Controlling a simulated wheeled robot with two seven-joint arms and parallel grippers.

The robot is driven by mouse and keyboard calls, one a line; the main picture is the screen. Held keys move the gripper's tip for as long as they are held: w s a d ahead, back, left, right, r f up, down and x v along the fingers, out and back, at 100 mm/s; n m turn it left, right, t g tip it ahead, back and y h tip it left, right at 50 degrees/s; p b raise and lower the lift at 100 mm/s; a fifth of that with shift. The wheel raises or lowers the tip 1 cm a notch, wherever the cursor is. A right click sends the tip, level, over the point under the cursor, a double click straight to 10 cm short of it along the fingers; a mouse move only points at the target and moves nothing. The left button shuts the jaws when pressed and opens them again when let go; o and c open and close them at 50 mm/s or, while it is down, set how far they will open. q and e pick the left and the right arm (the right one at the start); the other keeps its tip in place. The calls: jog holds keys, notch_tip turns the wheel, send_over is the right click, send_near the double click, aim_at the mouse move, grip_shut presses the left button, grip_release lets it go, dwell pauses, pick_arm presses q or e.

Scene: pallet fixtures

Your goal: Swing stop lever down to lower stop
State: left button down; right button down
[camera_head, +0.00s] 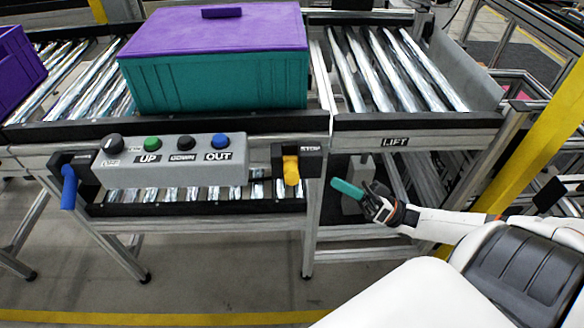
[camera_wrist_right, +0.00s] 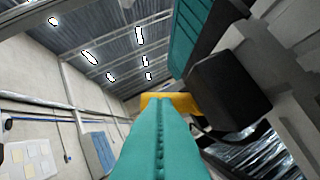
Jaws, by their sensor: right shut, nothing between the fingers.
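The yellow stop lever (camera_head: 291,170) sits at the black block (camera_head: 311,163) marked STOP, on the front of the conveyor frame. In the head view it extends downward from the block. My right gripper (camera_head: 340,184) has teal fingers, shut and empty, to the right of the lever and slightly lower, with a gap between them in this view. In the right wrist view the shut fingers (camera_wrist_right: 160,110) point at the yellow lever (camera_wrist_right: 183,102), which lies across just beyond their tips beside the black block (camera_wrist_right: 228,90). I cannot tell whether they touch. My left gripper is not in view.
A grey button box (camera_head: 170,171) and a blue-handled lever (camera_head: 69,187) are left of the stop. A teal crate with a purple lid (camera_head: 215,75) stands on the rollers above. The LIFT conveyor frame (camera_head: 420,142) is above my right gripper. Floor in front is clear.

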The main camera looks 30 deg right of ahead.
aim_at(291, 173)
jog(key=shift+r, duration=0.1)
jog(key=x, duration=1)
jog(key=shift+s+f, duration=0.15)
jog(key=shift+f, duration=0.1)
dwell(0.8)
